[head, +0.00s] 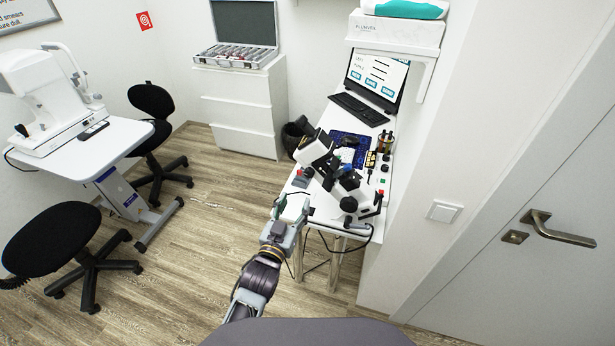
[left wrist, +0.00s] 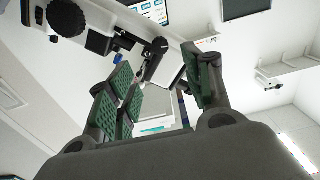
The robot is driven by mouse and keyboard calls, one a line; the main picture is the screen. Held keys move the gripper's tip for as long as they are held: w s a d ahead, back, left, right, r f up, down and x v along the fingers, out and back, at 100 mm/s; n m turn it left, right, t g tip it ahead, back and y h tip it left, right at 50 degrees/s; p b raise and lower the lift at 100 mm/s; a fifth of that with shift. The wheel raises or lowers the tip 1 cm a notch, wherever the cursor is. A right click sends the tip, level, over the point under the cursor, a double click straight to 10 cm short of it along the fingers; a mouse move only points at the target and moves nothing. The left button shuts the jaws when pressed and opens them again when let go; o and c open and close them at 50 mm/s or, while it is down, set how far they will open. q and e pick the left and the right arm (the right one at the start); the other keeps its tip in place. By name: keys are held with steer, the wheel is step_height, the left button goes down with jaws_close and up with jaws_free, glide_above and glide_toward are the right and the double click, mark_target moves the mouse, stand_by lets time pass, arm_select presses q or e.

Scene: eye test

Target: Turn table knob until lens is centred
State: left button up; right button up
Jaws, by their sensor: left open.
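A white and black lens-measuring instrument (head: 347,182) stands tilted on the near end of the narrow white table (head: 325,213). I cannot make out the lens or tell which of its knobs is the table knob. My left gripper (head: 293,208) is at the table's near left edge, just left of and below the instrument. In the left wrist view, my left gripper (left wrist: 158,72) is open, with green-padded fingers apart. The instrument's white body with black knobs (left wrist: 66,18) shows above and left of the fingers. A dark part of it appears beyond the gap; contact is unclear. My right gripper is not in view.
A keyboard (head: 358,109) and a laptop (head: 376,76) are at the table's far end. A dark blue mat (head: 349,147) lies behind the instrument. A wall and a door (head: 540,250) bound the right side. The floor left of the table is clear up to the black stools (head: 58,240).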

arm_select(q)
glide_toward(308, 175)
steer(key=shift+w, duration=0.85)
steer(key=shift+d+p+x, duration=0.15)
steer(key=shift+p+x, duration=0.15)
steer(key=shift+x, duration=1)
steer(key=shift+d+p+x, duration=0.15)
steer(key=shift+p+x, duration=0.15)
steer(key=shift+x, duration=2.1)
